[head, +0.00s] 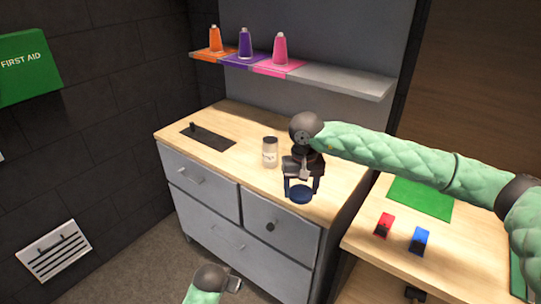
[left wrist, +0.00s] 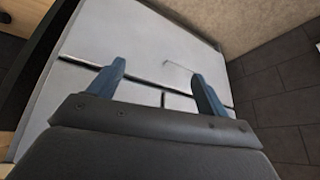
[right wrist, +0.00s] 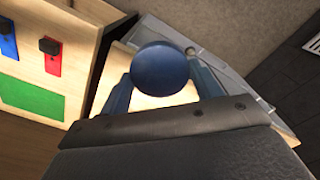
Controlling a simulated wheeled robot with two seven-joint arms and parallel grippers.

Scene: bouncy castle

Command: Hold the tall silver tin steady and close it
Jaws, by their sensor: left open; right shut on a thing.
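A small pale silver tin (head: 270,152) with a dark top and a label stands upright on the wooden top of the grey cabinet. My right gripper (head: 302,190) is shut on a round blue lid (head: 300,196), to the right of the tin and nearer the cabinet's front edge. The lid shows between the fingers in the right wrist view (right wrist: 161,70). My left gripper is low in front of the cabinet, at the bottom of the head view. In the left wrist view it (left wrist: 159,70) is open and empty, facing the drawer fronts.
The grey cabinet (head: 210,200) has a dark inset plate (head: 208,136) on its top. A shelf (head: 340,80) above holds orange, purple and pink bottles.

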